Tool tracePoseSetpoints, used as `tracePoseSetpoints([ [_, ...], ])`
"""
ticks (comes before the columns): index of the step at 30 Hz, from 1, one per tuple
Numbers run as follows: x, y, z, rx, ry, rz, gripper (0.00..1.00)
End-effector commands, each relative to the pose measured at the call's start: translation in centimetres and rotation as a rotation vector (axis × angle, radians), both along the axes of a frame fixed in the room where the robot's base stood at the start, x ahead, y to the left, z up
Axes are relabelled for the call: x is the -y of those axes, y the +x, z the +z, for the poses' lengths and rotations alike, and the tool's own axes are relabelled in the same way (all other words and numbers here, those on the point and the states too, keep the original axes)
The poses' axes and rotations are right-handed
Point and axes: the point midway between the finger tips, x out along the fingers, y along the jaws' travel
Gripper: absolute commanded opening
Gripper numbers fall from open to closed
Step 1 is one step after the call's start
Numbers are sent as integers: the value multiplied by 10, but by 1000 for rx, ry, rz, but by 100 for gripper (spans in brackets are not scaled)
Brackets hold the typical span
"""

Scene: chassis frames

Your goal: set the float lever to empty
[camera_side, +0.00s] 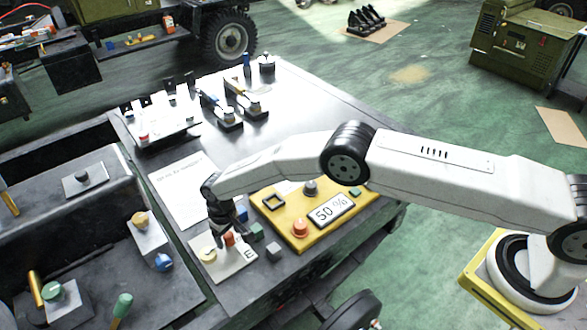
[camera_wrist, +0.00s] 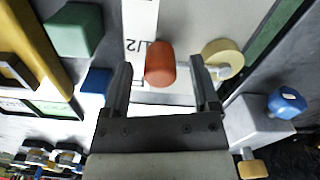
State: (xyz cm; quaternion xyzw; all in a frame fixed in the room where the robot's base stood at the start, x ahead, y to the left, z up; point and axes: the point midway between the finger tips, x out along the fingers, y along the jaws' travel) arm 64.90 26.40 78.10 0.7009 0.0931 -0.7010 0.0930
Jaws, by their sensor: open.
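The float lever's plate (camera_side: 222,271) is pale and lies at the front edge of the dark bench, with an "E" mark at its right. A red-orange knob (camera_side: 229,239) stands on it, with a round cream disc (camera_side: 208,255) to its left. In the wrist view the red-orange knob (camera_wrist: 160,64) is between my fingers, beside a "1/2" mark, and the cream disc (camera_wrist: 222,58) is to the right. My gripper (camera_wrist: 160,70) is open around the knob, with visible gaps on both sides. In the side view my gripper (camera_side: 226,232) partly hides the plate.
A yellow panel (camera_side: 280,231) with a "50 %" display (camera_side: 330,211) lies to the right. Green (camera_side: 256,232) and grey (camera_side: 273,252) blocks stand close to my gripper. A blue knob (camera_side: 163,262) is to the left. A paper sheet (camera_side: 182,192) lies behind.

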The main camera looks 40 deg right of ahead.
Motion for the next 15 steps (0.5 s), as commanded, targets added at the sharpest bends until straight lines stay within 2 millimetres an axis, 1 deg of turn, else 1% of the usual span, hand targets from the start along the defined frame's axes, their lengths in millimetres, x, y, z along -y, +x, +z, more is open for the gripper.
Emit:
tracePoseSetpoints([
  [4,0,0,-6,0,0,0,78],
  [13,0,0,-7,0,0,0,78],
  [14,0,0,-7,0,0,0,75],
  [15,0,0,-7,0,0,0,62],
])
